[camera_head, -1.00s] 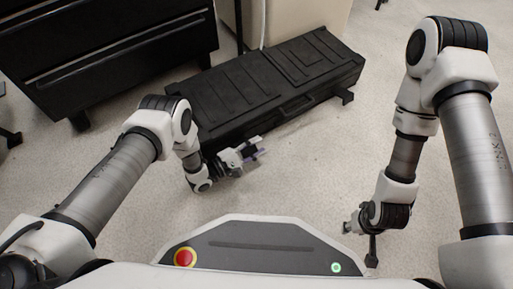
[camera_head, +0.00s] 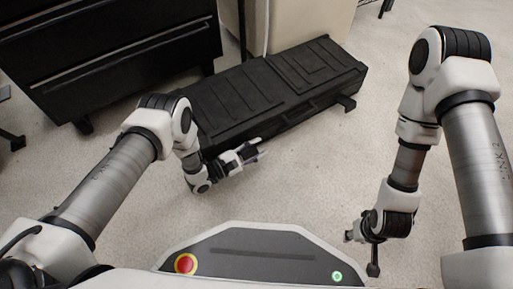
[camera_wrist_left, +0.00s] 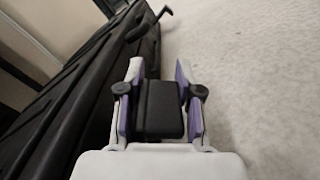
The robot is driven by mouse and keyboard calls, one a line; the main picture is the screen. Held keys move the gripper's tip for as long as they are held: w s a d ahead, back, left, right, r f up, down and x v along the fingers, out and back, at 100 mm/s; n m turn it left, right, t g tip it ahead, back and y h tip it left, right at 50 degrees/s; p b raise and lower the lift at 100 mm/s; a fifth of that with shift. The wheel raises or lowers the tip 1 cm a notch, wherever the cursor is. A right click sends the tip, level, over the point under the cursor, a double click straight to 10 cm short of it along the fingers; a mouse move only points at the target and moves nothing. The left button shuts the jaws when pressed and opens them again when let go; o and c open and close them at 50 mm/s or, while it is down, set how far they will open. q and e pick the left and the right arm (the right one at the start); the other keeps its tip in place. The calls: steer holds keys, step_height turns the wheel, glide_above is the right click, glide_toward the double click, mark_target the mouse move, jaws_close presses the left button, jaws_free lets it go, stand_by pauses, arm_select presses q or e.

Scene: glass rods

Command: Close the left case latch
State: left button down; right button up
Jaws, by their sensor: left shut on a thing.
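The long black case (camera_head: 270,88) lies on the floor, its lid down and its front long side facing me. My left gripper (camera_head: 258,152) is at the left part of that front side. In the left wrist view, my left gripper (camera_wrist_left: 159,78) has its purple-lined fingers on either side of a black block, which looks like the left case latch (camera_wrist_left: 160,108). The latch sticks out beside the case wall. In the head view the gripper hides it. The right latch (camera_head: 347,103) sticks out at the case's right end. My right gripper (camera_head: 373,258) points down, far from the case.
A black drawer cabinet (camera_head: 110,50) stands behind the case at the left. A beige cabinet (camera_head: 300,22) stands behind it. The floor (camera_head: 300,180) in front and to the right of the case is clear.

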arm_select(q)
steer(key=c, duration=0.9)
jaws_free()
steer(key=shift+s+d+f, duration=0.1)
steer(key=shift+s+f, duration=0.05)
steer(key=shift+s, duration=0.05)
steer(key=shift+o, duration=0.2)
